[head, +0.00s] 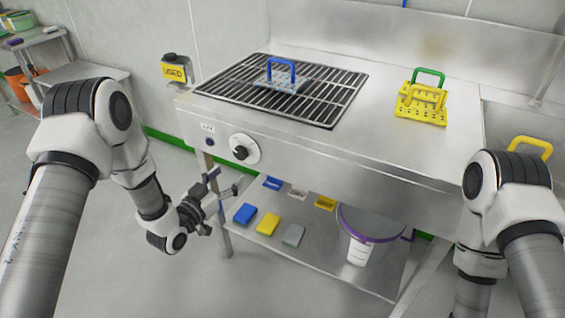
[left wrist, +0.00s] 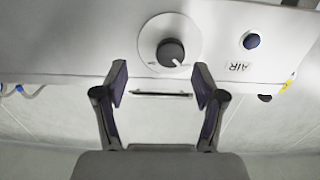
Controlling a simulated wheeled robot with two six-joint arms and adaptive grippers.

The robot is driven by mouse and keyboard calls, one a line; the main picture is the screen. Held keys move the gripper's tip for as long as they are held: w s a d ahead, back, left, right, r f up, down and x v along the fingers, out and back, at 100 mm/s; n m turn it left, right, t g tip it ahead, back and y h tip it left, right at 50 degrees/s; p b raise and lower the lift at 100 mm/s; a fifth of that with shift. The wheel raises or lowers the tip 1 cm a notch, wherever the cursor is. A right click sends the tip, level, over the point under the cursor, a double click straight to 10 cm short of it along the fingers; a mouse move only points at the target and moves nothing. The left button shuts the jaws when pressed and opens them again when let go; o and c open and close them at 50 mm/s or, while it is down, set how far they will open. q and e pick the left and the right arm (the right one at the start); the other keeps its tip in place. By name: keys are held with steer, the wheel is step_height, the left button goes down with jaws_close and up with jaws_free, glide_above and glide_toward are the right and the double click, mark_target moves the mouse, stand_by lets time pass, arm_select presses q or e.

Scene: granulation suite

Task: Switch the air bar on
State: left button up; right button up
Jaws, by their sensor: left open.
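The front panel of the steel bench carries a dark rotary knob (head: 241,152) on a white round dial. The knob also shows in the left wrist view (left wrist: 171,53), with its light pointer line toward the lower right. My left gripper (head: 224,184) is open and empty, below the panel. In the left wrist view its fingertips (left wrist: 161,79) lie on either side below the knob, apart from it. My right gripper is out of the picture.
A slotted grille (head: 330,105) in the bench top bears a blue-handled plate (head: 277,82). Yellow and green handled plates (head: 421,110) stand at right. The lower shelf (head: 310,268) holds coloured blocks and a purple-rimmed bucket (head: 370,222). A USED-labelled box (head: 174,71) hangs at the bench's left.

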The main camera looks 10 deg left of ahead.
mark_target(239, 155)
arm_select(q)
steer(key=shift+t, duration=0.3)
steer(key=w, duration=0.2)
steer(key=w+d+r, duration=0.1)
steer(key=w, duration=0.4)
steer(key=shift+w+d+r, duration=0.15)
steer(key=shift+r, duration=0.05)
steer(key=shift+w+f, duration=0.1)
steer(key=shift+w, duration=0.35)
steer(key=shift+s, duration=0.1)
steer(key=c, duration=1.1)
